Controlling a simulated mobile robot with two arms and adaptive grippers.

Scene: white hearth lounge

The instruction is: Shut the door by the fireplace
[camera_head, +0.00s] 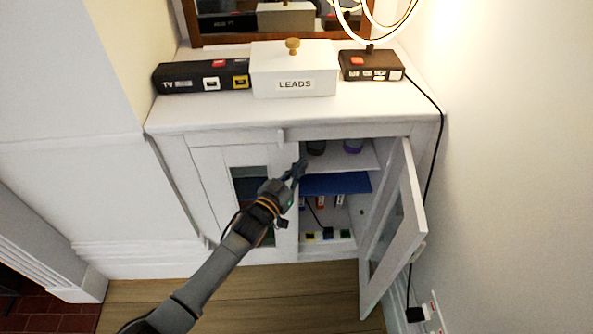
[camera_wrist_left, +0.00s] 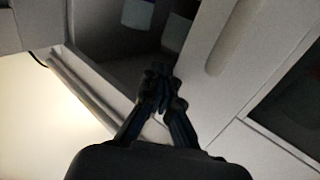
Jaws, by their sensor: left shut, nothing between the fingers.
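A low white cabinet (camera_head: 220,128) stands against the wall. Its right door (camera_head: 406,225), white with a glass panel, stands wide open, swung out toward me on its right-hand hinges. Its left door (camera_head: 212,165) is closed. My left gripper (camera_head: 300,168) is shut and empty at the left edge of the open compartment, in front of the middle of the cabinet and well left of the open door. The left wrist view shows its fingertips (camera_wrist_left: 160,85) together near white cabinet woodwork; contact cannot be told. My right gripper is not in view.
Inside are shelves (camera_head: 350,158) with dark containers, a blue item (camera_head: 335,184) and small coloured things. On top are a LEADS box (camera_head: 294,70), a black TV box (camera_head: 200,77), a switch box (camera_head: 371,66) and a lamp. A cable (camera_head: 430,165) runs down the right side to a socket.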

